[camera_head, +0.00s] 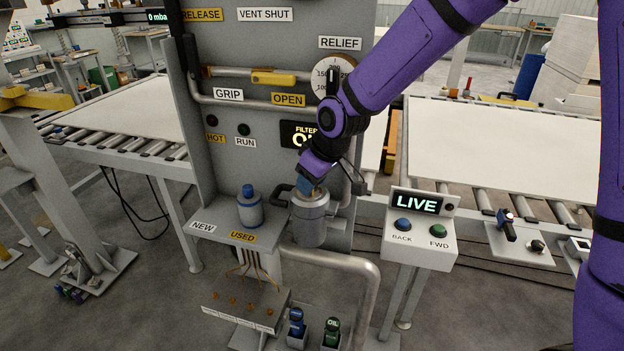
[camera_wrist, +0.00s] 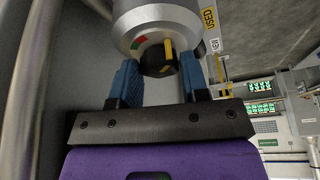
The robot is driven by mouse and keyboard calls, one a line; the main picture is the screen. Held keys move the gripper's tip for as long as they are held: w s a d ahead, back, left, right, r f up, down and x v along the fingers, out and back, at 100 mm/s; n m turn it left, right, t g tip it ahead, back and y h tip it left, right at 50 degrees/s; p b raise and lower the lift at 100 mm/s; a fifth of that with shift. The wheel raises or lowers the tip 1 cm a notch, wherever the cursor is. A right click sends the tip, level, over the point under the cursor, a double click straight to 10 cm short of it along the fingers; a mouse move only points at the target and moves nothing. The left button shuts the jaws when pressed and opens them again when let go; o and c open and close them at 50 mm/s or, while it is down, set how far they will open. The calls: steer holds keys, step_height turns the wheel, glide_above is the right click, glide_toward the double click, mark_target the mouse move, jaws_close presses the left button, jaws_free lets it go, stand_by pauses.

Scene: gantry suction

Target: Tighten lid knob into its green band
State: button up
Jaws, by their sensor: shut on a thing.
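The grey filter canister (camera_head: 310,223) stands upright at the panel's lower right, under my purple arm. My gripper (camera_head: 307,187) comes down on its top from above. In the wrist view the canister's lid (camera_wrist: 183,20) fills the top. Its dark lid knob (camera_wrist: 156,62) has a yellow pointer stripe (camera_wrist: 168,50). The blue fingers of my gripper (camera_wrist: 160,72) stand on either side of the knob, shut on it. A green band (camera_wrist: 135,45) with red beside it lies left of the pointer; the pointer is apart from the green. The head view hides the knob.
A blue-topped grey canister (camera_head: 249,208) stands on the NEW/USED shelf (camera_head: 222,236) to the left. A control box (camera_head: 420,236) with a LIVE display stands to the right. A bent pipe (camera_head: 365,290) runs below, near blue and green bottles.

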steer(key=o, duration=0.9)
steer(key=v, duration=1)
steer(key=shift+s+r, duration=0.15)
steer(key=shift+r, duration=0.25)
steer(key=shift+d, duration=0.1)
